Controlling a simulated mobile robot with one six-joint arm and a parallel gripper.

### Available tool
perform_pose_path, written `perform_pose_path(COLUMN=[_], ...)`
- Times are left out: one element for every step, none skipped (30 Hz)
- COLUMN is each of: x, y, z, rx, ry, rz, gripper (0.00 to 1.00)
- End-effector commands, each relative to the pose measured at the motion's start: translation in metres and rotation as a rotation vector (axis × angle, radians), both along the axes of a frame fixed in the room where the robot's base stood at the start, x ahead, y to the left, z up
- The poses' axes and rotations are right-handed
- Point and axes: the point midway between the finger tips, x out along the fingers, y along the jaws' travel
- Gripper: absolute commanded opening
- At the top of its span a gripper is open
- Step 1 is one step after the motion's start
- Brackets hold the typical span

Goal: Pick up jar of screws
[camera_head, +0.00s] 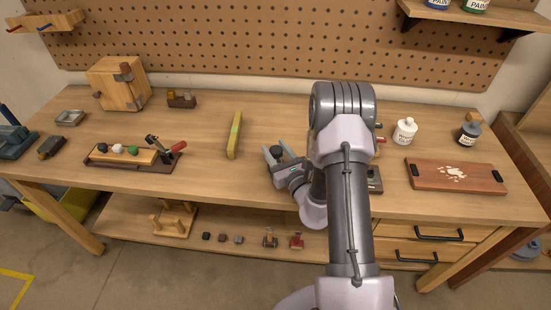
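My gripper (277,155) is low over the middle of the workbench, pointing away from me, with its two fingers apart. A small dark round-topped thing (277,151) shows between the fingertips. It may be the jar of screws, but its body is mostly hidden and I see no screws. I cannot tell whether the fingers touch it. No other jar of screws can be made out clearly. My arm covers part of the bench to the right of the gripper.
A yellow-green level (235,135) lies left of my gripper. A clamp board (134,155) with small balls is farther left. A white bottle (405,131), a dark bottle (468,134) and a reddish board (455,175) are to the right. A pegboard (270,40) stands behind.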

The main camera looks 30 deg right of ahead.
Motion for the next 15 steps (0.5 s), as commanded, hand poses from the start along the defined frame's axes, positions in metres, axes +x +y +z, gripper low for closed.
perform_pose_path(x=[0.0001,0.0001,0.0001,0.0001,0.0001,0.0001,0.0001,0.0001,0.0,0.0,0.0,0.0002,0.0002,0.0002,0.0002], y=[-0.0001,-0.0001,-0.0001,-0.0001,0.0,0.0,0.0,0.0,0.0,0.0,0.0001,-0.0001,-0.0001,-0.0001,-0.0001], z=[-0.0001,-0.0001,-0.0001,-0.0002,-0.0002,-0.0003,-0.0003,-0.0003,-0.0003,-0.0003,-0.0003,0.0001,0.0001,0.0001,0.0001], rx=[0.0,0.0,0.0,0.0,0.0,0.0,0.0,0.0,0.0,0.0,0.0,0.0,0.0,0.0,0.0], ry=[0.0,0.0,0.0,0.0,0.0,0.0,0.0,0.0,0.0,0.0,0.0,-0.001,-0.001,-0.001,0.0], rz=[0.0,0.0,0.0,0.0,0.0,0.001,0.001,0.001,0.001,0.001,0.001,0.001,0.001,0.001,0.001], gripper=[0.33,0.27,0.19,0.13,0.07,0.0,0.0,0.0,0.0,0.0,0.0,0.0,0.0,0.0,0.0])
